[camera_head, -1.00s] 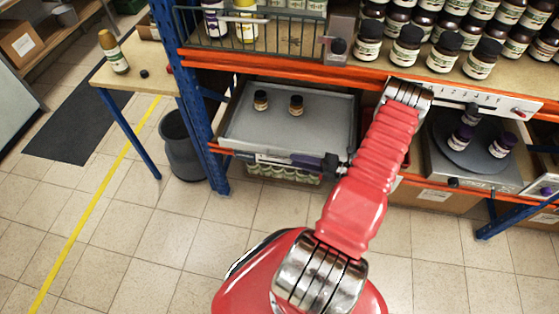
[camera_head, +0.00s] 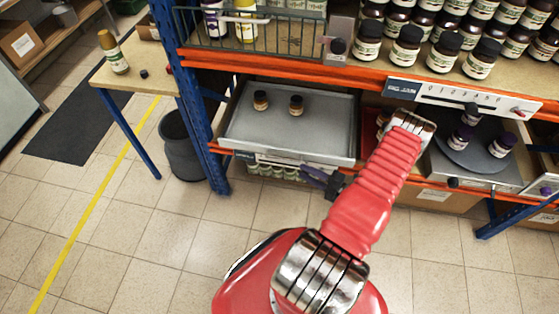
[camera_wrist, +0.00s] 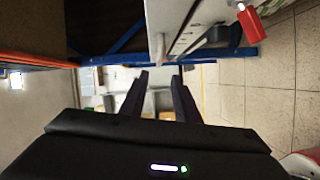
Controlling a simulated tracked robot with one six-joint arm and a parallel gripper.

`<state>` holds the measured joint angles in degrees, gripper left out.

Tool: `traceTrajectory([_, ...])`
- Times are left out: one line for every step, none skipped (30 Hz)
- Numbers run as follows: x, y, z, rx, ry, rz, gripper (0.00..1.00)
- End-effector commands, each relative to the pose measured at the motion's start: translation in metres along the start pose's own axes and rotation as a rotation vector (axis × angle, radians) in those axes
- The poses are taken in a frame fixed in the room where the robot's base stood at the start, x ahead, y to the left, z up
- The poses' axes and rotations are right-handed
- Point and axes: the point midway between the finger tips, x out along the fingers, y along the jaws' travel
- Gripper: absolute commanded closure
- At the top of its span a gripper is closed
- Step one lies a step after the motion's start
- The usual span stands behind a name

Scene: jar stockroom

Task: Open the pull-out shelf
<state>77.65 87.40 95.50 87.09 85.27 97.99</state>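The pull-out shelf looks to be the grey tray (camera_head: 290,138) in the lower bay of the rack, in the head view. It has a raised rim, and two small dark-capped jars (camera_head: 261,100) (camera_head: 296,105) stand upright on it. My gripper (camera_head: 316,174) is in front of the tray's front edge, near its right end, pointing left. In the head view it seems apart from the tray. In the wrist view my gripper (camera_wrist: 160,76) shows two dark fingers with a gap and nothing held between them. I cannot make out a shelf handle.
Dark jars crowd the upper shelf (camera_head: 400,75) above an orange beam. A numbered slider panel (camera_head: 465,97) hangs on that beam. A round turntable (camera_head: 475,155) with jars is at right. A side table (camera_head: 140,72) and a bin (camera_head: 180,145) stand left. The floor in front is clear.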

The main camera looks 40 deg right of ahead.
Motion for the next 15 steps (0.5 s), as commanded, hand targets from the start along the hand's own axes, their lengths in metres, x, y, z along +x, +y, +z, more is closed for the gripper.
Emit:
traceTrajectory([0.005,0.0,-0.001,0.0,0.003,0.0,0.71])
traceTrajectory([0.009,0.0,-0.001,0.0,0.004,-0.001,0.71])
traceTrajectory([0.013,0.0,-0.001,0.0,0.004,-0.001,0.71])
traceTrajectory([0.017,0.0,-0.001,0.0,0.003,-0.001,0.71])
traceTrajectory([0.02,0.0,-0.001,0.0,0.004,-0.001,0.71])
traceTrajectory([0.026,0.0,-0.002,0.0,0.005,-0.001,0.71])
traceTrajectory([0.029,0.0,-0.001,0.0,0.004,-0.001,0.71])
traceTrajectory([0.033,0.0,-0.001,0.0,0.004,-0.001,0.71])
traceTrajectory([0.038,-0.001,-0.002,0.0,0.005,-0.001,0.71])
traceTrajectory([0.042,-0.001,-0.002,0.0,0.004,-0.001,0.71])
traceTrajectory([0.046,-0.001,-0.002,0.0,0.004,-0.001,0.71])
traceTrajectory([0.051,-0.001,-0.002,0.0,0.005,-0.001,0.71])
traceTrajectory([0.055,-0.001,-0.002,0.0,0.005,-0.001,0.71])
traceTrajectory([0.059,-0.001,-0.001,0.0,0.004,-0.001,0.71])
traceTrajectory([0.064,-0.001,-0.002,-0.001,0.005,-0.001,0.71])
